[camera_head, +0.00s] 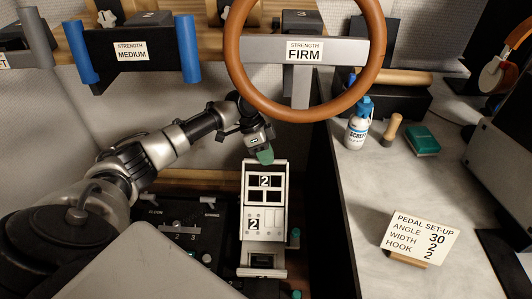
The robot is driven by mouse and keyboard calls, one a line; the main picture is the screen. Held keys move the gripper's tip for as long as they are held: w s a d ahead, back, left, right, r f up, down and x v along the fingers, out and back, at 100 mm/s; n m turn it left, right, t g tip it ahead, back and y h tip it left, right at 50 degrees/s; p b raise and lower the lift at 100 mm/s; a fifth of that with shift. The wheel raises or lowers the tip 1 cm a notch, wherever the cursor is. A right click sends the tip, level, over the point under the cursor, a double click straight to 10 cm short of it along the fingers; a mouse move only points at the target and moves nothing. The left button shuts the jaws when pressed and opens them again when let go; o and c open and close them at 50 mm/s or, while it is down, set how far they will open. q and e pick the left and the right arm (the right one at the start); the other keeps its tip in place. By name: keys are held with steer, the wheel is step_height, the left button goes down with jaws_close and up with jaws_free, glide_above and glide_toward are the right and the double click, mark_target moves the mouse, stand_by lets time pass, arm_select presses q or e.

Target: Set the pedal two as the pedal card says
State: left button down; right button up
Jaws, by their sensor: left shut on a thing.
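The pedal card (420,237) stands on the grey counter at the right and reads angle 30, width 2, hook 2. Pedal two (278,218), a pale plate with dark square openings and two "2" labels, stands in the dark pedal base at the lower middle. My left gripper (260,146) is at the pedal's top edge, shut on a green piece (265,156). I cannot tell whether that piece is joined to the pedal. The fingertips are small and partly hidden. My right gripper is not in view.
A wooden steering wheel (234,70) labelled FIRM and a blue-handled yoke (188,48) labelled MEDIUM are above. A spray bottle (357,128), a wooden-handled tool (391,130) and a green box (423,141) stand on the counter. The counter's middle is clear.

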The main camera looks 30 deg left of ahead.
arm_select(q)
steer(key=w+f, duration=0.1)
steer(key=w+a+f, duration=0.1)
steer(key=f, duration=0.1)
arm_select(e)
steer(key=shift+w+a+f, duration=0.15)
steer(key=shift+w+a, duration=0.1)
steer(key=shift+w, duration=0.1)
arm_select(q)
steer(key=c, duration=1.1)
jaws_free()
steer(key=shift+a, duration=0.1)
steer(key=p+v, duration=0.1)
steer(key=v, duration=1)
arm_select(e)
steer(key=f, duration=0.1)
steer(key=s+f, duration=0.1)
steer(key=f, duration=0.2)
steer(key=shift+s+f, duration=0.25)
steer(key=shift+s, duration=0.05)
arm_select(q)
steer(key=shift+f, duration=0.1)
